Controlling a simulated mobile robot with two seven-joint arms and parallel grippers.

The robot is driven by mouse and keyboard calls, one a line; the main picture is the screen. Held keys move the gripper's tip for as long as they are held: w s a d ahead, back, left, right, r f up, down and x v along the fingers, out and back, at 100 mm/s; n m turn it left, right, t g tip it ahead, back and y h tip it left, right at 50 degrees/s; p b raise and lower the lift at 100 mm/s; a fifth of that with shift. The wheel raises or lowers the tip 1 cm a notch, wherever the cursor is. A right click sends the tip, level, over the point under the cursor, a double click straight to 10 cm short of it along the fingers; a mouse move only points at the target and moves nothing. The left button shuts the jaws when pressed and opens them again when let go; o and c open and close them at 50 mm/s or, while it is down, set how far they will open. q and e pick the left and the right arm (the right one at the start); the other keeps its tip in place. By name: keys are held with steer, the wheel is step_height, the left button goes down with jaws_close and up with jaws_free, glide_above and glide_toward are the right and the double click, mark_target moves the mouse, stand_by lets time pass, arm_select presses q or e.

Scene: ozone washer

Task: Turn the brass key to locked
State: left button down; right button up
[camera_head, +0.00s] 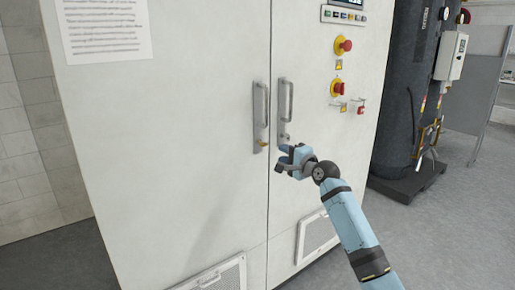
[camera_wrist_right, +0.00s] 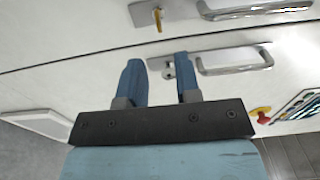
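The brass key (camera_head: 261,143) sits in the lower end of the handle plate on the left cabinet door. In the right wrist view the brass key (camera_wrist_right: 158,19) stands out from its plate at the top, beyond my fingertips. My right gripper (camera_head: 282,158) is in front of the right door, just right of and below the key. In the wrist view the right gripper (camera_wrist_right: 158,60) has its fingers apart with nothing between them. It is not touching the key. My left gripper is not in view.
Metal door handles (camera_head: 261,104) and (camera_head: 286,99) stand out close above. A keyless lock (camera_wrist_right: 169,71) on the right door is near my fingers. Red knobs (camera_head: 343,45) are at upper right. A dark tank (camera_head: 405,90) stands right of the cabinet.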

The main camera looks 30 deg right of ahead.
mark_target(264, 144)
steer(key=w, duration=0.3)
steer(key=w+b, duration=0.1)
steer(key=w, duration=0.3)
steer(key=w+a, duration=0.1)
steer(key=w, duration=0.3)
steer(key=shift+f+b, duration=0.1)
steer(key=shift+b, duration=0.2)
steer(key=shift+s, duration=0.1)
jaws_close()
